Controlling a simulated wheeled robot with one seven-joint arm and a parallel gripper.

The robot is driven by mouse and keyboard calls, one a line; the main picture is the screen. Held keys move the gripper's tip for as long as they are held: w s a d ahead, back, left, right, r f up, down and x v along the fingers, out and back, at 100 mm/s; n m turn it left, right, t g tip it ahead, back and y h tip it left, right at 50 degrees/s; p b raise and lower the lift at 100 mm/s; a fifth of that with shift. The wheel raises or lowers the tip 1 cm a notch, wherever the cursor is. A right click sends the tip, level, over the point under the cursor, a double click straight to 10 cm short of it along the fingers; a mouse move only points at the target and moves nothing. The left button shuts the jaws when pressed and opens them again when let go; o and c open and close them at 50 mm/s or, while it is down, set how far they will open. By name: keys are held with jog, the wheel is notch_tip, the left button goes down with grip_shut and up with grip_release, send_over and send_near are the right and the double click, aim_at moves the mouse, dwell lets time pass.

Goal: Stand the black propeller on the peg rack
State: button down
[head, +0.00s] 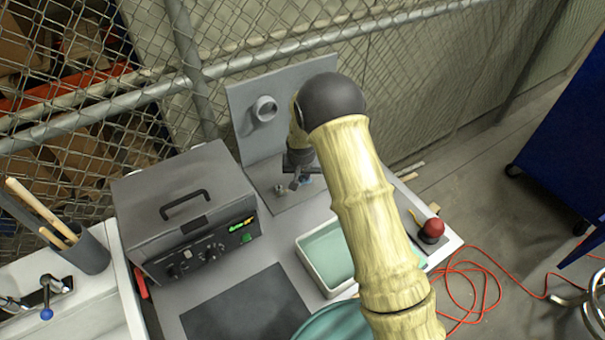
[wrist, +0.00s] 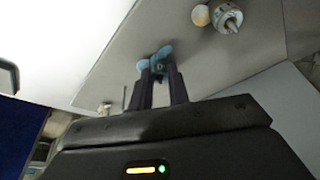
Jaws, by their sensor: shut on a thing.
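My gripper (head: 298,172) is low over the grey base (head: 285,208) of an upright board. I see no black propeller, and I cannot make out the peg rack for certain. A small pale stub (wrist: 104,108) and a thin rod show left of the fingers in the wrist view.
A small metal cylinder (head: 280,189) stands on the base left of my gripper; it also shows in the wrist view (wrist: 228,17). A ring (head: 264,109) sticks out from the board. A grey box (head: 185,205), a white tray (head: 307,262) and a red button (head: 432,229) stand nearby.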

jog(key=c, duration=1.3)
grip_release()
jog(key=shift+o, duration=0.2)
jog(key=shift+r+p, duration=2.3)
jog(key=shift+r, duration=1.65)
